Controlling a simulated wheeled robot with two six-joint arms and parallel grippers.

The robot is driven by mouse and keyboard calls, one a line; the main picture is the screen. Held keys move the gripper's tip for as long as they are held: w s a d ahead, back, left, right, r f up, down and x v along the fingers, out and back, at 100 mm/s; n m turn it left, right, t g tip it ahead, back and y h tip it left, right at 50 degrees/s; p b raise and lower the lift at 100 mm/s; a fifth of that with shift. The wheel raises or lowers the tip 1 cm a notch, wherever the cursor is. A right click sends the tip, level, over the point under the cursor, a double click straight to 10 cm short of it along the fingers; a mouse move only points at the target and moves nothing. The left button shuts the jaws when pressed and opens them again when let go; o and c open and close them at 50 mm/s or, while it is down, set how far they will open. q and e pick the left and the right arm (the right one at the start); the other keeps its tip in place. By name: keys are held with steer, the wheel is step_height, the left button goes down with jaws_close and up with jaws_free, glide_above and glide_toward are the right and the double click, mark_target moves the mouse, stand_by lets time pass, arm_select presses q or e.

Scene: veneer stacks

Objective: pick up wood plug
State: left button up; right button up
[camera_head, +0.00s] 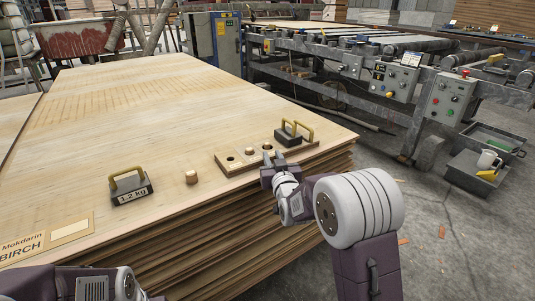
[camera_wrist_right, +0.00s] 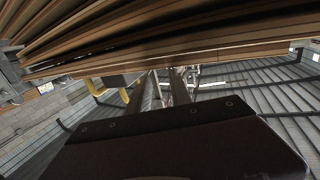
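A short light wood plug (camera_head: 191,176) stands alone on the veneer sheet in the head view. A wooden board (camera_head: 229,170) with round holes lies to its right, near the stack's edge; small pale round pieces show on it. My right gripper (camera_head: 273,158) is at the board's near edge, its two fingers apart, with no plug visible between them. Its fingers (camera_wrist_right: 166,88) also show apart in the right wrist view, where no plug is in sight. Part of my left arm shows at the bottom left, but its gripper is out of view.
A black 1.2 kg weight (camera_head: 131,190) with a brass handle stands left of the lone plug. Another handled weight (camera_head: 290,136) stands behind the board. A Birch label (camera_head: 45,240) lies at the front left. The veneer stack (camera_head: 110,110) is mostly clear behind these; machinery stands beyond it.

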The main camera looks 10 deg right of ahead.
mark_target(268, 145)
steer(key=shift+w+f, duration=0.15)
steer(key=shift+w, duration=0.7)
steer(key=w+b, duration=0.3)
steer(key=w, duration=0.2)
steer(key=shift+w+d, duration=0.1)
steer(key=shift+d, duration=0.1)
jaws_close()
stand_by(0.5)
